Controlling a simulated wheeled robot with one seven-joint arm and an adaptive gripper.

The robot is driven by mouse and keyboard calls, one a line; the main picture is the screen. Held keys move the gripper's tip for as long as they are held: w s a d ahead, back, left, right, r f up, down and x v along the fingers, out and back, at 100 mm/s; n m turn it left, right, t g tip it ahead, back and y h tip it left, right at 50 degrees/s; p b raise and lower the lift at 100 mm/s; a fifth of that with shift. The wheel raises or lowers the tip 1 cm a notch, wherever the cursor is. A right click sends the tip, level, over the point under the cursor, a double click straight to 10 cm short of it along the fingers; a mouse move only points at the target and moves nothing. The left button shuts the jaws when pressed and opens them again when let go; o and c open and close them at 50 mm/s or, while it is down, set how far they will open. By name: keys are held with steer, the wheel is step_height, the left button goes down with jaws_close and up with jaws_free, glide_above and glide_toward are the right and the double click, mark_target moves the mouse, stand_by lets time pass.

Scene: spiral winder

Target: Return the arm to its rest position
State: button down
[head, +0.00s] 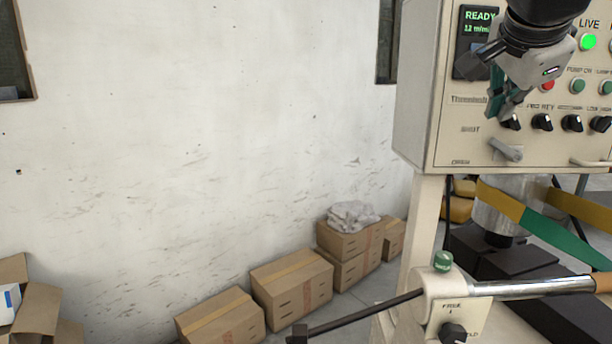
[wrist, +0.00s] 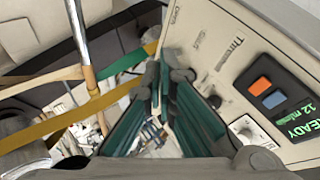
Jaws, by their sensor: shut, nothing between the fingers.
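My gripper (head: 500,108) hangs in front of the control panel (head: 443,120) at the upper right of the head view, fingers pointing down. Its green-padded fingers are closed together with nothing between them. In the wrist view the gripper fingers (wrist: 160,78) point up the picture beside the panel face (wrist: 215,55). The gripper covers part of the panel, including the area near the leftmost black knob. I cannot tell whether the fingertips touch the panel.
The panel's screen (head: 474,28) reads READY, and a green LIVE lamp (head: 588,41) is lit. Below are yellow and green bands (head: 540,228), a metal bar (head: 530,288) and a FREE-marked housing (head: 452,308). Cardboard boxes (head: 292,288) line the white wall.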

steer(key=s+a+f+n+g+y, duration=0.1)
steer(key=s+a+f+n+y, duration=0.1)
steer(key=s+a+f+n, duration=0.3)
steer(key=s+a+f+n+g+y, duration=0.2)
steer(key=s+a+f+n, duration=0.3)
steer(key=s+f+n, duration=0.7)
steer(key=s+f, duration=0.3)
steer(key=f, duration=0.3)
steer(key=shift+s+a+f+y, duration=0.15)
steer(key=shift+s+a+y, duration=0.15)
steer(key=shift+s+a, duration=0.1)
